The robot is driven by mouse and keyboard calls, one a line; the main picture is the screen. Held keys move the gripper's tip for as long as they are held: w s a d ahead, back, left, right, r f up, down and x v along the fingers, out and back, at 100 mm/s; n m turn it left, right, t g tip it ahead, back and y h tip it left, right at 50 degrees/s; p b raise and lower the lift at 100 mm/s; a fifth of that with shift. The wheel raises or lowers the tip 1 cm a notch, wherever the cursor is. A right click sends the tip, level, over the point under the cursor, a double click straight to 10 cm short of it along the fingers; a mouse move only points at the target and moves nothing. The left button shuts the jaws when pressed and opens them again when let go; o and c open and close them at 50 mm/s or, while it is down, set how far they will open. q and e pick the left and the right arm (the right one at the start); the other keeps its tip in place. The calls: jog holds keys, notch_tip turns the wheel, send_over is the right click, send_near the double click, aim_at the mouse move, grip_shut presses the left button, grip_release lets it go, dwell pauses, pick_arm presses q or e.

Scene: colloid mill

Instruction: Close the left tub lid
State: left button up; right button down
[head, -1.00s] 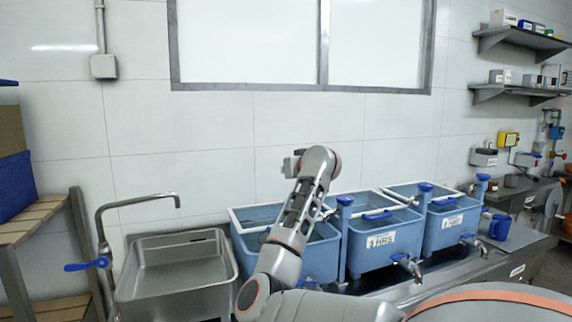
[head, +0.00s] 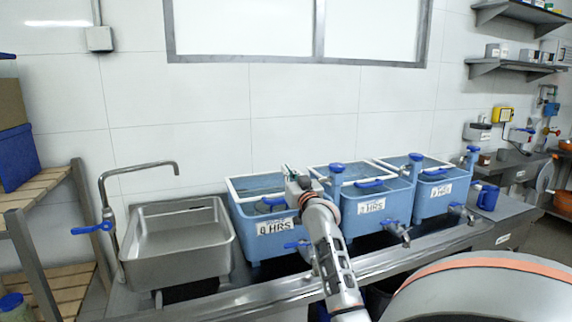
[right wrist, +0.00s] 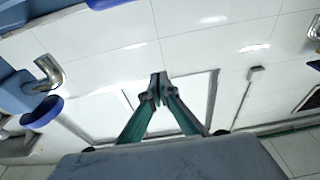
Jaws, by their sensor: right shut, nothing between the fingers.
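The left tub (head: 242,224) is a blue box with a white "0 HRS" label (head: 275,226) on its front. Its top has a white edge strip along the left and back, and a blue handle (head: 272,200) lies near the front. Whether its lid is open or closed I cannot tell. My right gripper (head: 288,170) is over the right part of this tub and hides its right corner. In the right wrist view the green fingers meet at their tips (right wrist: 158,88), shut and empty. Contact with the tub cannot be made out. My left gripper is not in view.
A steel sink (head: 178,252) with a faucet (head: 130,172) stands left of the tub. Two similar blue tubs, the middle one (head: 352,232) and the right one (head: 432,205), stand to its right, with steel taps in front. A blue jug (head: 488,198) stands farther right.

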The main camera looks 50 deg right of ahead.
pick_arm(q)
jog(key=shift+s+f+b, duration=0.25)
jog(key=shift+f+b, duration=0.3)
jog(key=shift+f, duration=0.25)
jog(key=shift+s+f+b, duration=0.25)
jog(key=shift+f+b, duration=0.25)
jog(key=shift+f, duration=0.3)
pick_arm(e)
notch_tip(320, 180, down, 6)
jog(key=s, duration=0.1)
jog(key=shift+s+a+f+t, duration=0.15)
jog(key=shift+s+a+t, duration=0.05)
jog(key=shift+a+t, duration=0.2)
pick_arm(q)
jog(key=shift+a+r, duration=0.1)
pick_arm(e)
jog(key=v, duration=1.2)
jog(key=shift+a, duration=0.1)
